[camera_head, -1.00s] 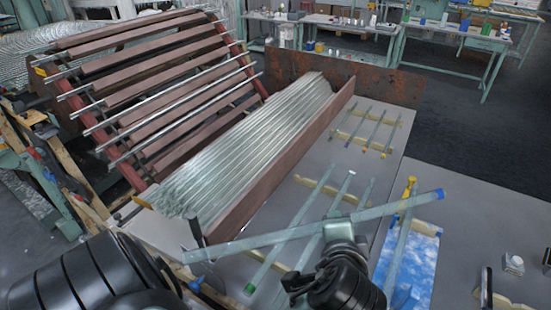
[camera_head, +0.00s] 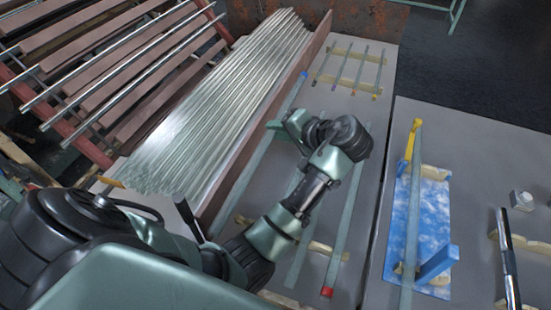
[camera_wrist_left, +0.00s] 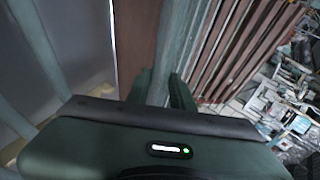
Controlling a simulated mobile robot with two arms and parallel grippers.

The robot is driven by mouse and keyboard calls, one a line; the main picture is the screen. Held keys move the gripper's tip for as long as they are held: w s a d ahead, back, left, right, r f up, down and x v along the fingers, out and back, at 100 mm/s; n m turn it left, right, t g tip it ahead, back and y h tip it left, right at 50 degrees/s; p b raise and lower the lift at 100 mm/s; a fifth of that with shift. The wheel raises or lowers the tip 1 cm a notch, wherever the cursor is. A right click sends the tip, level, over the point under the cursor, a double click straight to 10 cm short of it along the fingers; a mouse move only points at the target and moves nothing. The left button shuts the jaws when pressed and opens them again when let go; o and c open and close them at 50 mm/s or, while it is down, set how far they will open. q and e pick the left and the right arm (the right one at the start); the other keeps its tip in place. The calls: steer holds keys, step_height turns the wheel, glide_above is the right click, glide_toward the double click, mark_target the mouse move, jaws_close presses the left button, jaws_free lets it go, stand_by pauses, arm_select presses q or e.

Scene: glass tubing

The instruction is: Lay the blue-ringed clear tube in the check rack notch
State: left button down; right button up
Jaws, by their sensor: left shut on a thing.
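My left gripper (camera_head: 284,123) is shut on a clear tube with a blue end (camera_head: 299,82). The tube slants from upper right to lower left, close along the brown board beside the stacked clear tubes. In the left wrist view the tube (camera_wrist_left: 174,45) runs between the two fingers (camera_wrist_left: 165,90). My left arm hides part of the table below it. I cannot tell which support is the check rack.
A clear tube with a red end (camera_head: 329,280) lies on the grey table, partly hidden by my arm. Several short tubes with coloured ends lie on wooden supports (camera_head: 345,84) at the back. A blue block (camera_head: 438,262) and a dark rod (camera_head: 509,262) are at the right.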

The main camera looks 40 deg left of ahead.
arm_select(q)
step_height(320, 180, down, 12)
steer(key=shift+a+f, duration=0.15)
steer(key=shift+f, duration=0.2)
arm_select(e)
steer(key=shift+a+f, duration=0.15)
steer(key=shift+a, duration=0.45)
steer(key=shift+d, duration=0.1)
arm_select(q)
steer(key=shift+f+b, duration=0.4)
steer(key=shift+f, duration=0.15)
arm_select(e)
steer(key=shift+d+f, duration=0.15)
steer(key=shift+f, duration=0.1)
arm_select(q)
steer(key=c, duration=1.2)
jaws_free()
steer(key=shift+c, duration=0.2)
